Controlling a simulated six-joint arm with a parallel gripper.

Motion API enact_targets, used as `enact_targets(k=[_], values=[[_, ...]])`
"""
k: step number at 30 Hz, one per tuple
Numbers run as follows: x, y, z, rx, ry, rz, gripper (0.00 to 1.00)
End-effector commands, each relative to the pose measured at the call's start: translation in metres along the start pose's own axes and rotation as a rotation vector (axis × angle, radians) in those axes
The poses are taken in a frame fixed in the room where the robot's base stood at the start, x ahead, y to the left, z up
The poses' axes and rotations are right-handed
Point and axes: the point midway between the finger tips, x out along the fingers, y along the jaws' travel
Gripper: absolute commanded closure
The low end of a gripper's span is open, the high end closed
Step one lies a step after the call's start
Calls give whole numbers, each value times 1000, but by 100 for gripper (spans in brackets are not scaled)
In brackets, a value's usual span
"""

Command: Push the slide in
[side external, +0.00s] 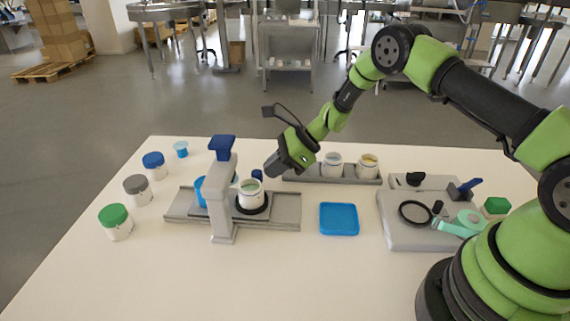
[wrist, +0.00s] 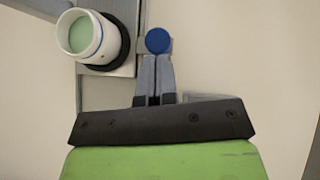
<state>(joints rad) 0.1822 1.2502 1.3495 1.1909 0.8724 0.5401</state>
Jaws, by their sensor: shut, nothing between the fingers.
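A grey slide rail (side external: 287,211) lies under a grey press frame (side external: 222,215) with a blue top (side external: 222,146). A white jar with green contents (side external: 250,194) stands in a black ring on the rail, just right of the frame's post. In the wrist view this jar (wrist: 82,36) is at the upper left. A small round blue knob (side external: 257,174) shows behind the jar; in the wrist view the knob (wrist: 158,40) lies just beyond my fingertips. My gripper (side external: 272,168) is shut and empty, beside the knob. I cannot tell whether they touch.
Lidded jars with a blue (side external: 153,160), a grey (side external: 136,184) and a green lid (side external: 115,217) stand at the left. A blue tray (side external: 339,219) lies to the right. A grey rack (side external: 312,178) with two open jars is behind. A grey tool board (side external: 398,242) is farther right.

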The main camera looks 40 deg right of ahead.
Motion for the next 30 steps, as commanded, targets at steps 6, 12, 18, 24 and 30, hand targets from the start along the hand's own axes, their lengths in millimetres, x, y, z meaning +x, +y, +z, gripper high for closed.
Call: enact_targets(k=[6,12,18,24,30], values=[[0,0,0,0,0,0,100],[7,-2,6,-3,-1,1,100],[28,-7,26,-5,-1,1,100],[37,-10,34,-1,0,0,100],[38,-10,36,-1,-1,-1,100]])
